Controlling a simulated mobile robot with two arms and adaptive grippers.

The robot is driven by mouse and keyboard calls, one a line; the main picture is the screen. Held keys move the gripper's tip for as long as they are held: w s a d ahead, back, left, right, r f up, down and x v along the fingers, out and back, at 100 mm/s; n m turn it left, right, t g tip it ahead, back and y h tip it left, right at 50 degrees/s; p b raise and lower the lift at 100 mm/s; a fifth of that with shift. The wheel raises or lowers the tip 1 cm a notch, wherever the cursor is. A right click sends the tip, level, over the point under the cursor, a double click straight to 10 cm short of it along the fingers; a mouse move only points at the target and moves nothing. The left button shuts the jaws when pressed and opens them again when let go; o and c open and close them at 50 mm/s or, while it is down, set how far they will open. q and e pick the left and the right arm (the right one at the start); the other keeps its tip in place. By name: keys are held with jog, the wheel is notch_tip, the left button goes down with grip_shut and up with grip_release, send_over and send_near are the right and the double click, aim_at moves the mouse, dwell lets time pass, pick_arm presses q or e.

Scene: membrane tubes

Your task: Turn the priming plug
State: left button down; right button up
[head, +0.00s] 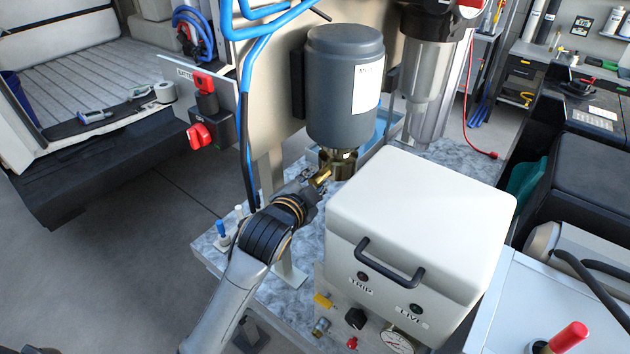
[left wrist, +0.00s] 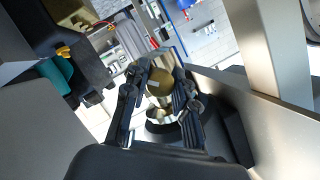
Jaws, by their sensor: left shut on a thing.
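The priming plug (left wrist: 160,88) shows as a round brass piece between the two black fingers of my left gripper (left wrist: 160,92) in the left wrist view. The fingers are shut on its sides. In the head view my left gripper (head: 318,184) reaches in at the brass fitting (head: 343,160) under the dark grey cylinder (head: 345,85). There the plug is mostly hidden by the gripper, so its turn angle cannot be told. My right gripper does not show in either view.
A white box with a black handle (head: 420,230) stands close to the right of my left arm. Blue hoses (head: 246,110) hang at the left by the panel, with red knobs (head: 200,134) beyond. Small blue and white pegs (head: 221,230) stand at the bench's left edge.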

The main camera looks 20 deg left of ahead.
pick_arm(q)
jog(key=shift+f, duration=0.1)
dwell(0.4)
jog(key=c, duration=1.1)
grip_release()
jog(key=v, duration=1.2)
jog(key=shift+a, duration=0.1)
